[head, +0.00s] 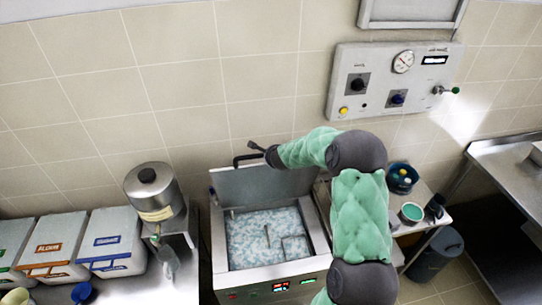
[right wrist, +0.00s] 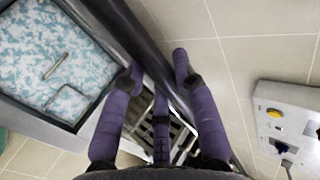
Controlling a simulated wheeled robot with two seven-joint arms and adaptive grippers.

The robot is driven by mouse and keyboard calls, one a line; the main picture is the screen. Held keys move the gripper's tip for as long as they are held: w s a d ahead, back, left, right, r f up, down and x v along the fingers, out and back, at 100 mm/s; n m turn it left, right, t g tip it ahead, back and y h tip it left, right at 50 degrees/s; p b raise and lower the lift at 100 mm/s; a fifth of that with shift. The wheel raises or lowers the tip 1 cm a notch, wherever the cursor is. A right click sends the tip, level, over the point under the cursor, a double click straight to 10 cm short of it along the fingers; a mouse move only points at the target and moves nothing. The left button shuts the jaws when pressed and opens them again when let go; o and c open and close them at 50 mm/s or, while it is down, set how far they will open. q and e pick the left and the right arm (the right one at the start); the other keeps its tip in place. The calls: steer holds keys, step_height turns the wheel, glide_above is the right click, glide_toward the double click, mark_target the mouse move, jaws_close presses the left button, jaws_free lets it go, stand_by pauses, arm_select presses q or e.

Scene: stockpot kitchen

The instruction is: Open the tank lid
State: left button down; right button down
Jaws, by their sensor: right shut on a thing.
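The tank (head: 222,245) stands at lower centre in the head view, with bluish-white speckled contents showing inside. Its grey lid (head: 262,187) is raised, standing up at the back edge toward the wall. A dark bar handle (head: 241,158) is at the lid's top. My right gripper (head: 262,150) is at this handle, its arm reaching over the tank's right side. In the right wrist view, the purple fingers of my right gripper (right wrist: 159,62) are shut around the dark bar (right wrist: 128,32), and the open tank (right wrist: 70,125) shows at left. My left gripper is not in view.
A wall control panel (head: 388,82) with knobs and a gauge is above right. A steel urn (head: 155,192) and labelled bins (head: 110,240) are at left. A small side table with cups (head: 411,213), a grey bin (head: 436,255) and a steel counter (head: 505,152) are at right.

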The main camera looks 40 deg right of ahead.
steer(key=c, duration=0.9)
jaws_free()
steer(key=shift+c, duration=0.2)
steer(key=shift+s, duration=0.1)
steer(key=v, duration=1.2)
steer(key=shift+r, duration=0.15)
